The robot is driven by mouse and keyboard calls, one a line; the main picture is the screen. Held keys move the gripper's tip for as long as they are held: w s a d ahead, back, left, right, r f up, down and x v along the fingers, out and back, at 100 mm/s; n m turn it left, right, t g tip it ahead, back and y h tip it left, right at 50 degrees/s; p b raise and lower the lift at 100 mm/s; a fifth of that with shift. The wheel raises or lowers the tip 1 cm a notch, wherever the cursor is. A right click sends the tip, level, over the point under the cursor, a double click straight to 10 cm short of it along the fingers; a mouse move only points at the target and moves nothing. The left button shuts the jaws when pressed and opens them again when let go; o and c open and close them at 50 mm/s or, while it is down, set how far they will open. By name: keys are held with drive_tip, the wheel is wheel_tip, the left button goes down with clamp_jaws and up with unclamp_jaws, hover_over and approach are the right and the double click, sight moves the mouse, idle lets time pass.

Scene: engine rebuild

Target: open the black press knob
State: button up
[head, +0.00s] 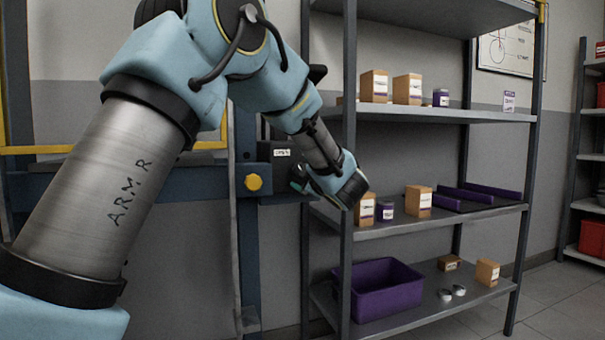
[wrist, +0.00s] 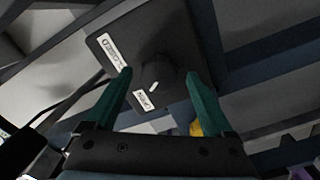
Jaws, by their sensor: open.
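The black press knob (wrist: 158,76) shows in the wrist view on a dark control box (wrist: 180,45). It is round, with a short white pointer mark on its face. Two white labels with print sit on the box, one at its upper left and one below the knob. My gripper (wrist: 163,82) is open, with one green finger on each side of the knob. I cannot tell whether the fingers touch it. In the head view my gripper (head: 300,180) is at the box beside the press frame (head: 245,215), and my wrist hides the knob there.
A yellow round part (head: 253,182) sits on the press frame, left of my gripper. A metal shelf unit (head: 430,115) stands close on the right, its post near my wrist. It holds small boxes and a purple bin (head: 378,290). Floor (head: 560,300) is clear at the lower right.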

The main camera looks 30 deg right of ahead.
drive_tip(key=s+a, duration=0.1)
drive_tip(key=s, duration=0.9)
drive_tip(key=shift+a, duration=0.15)
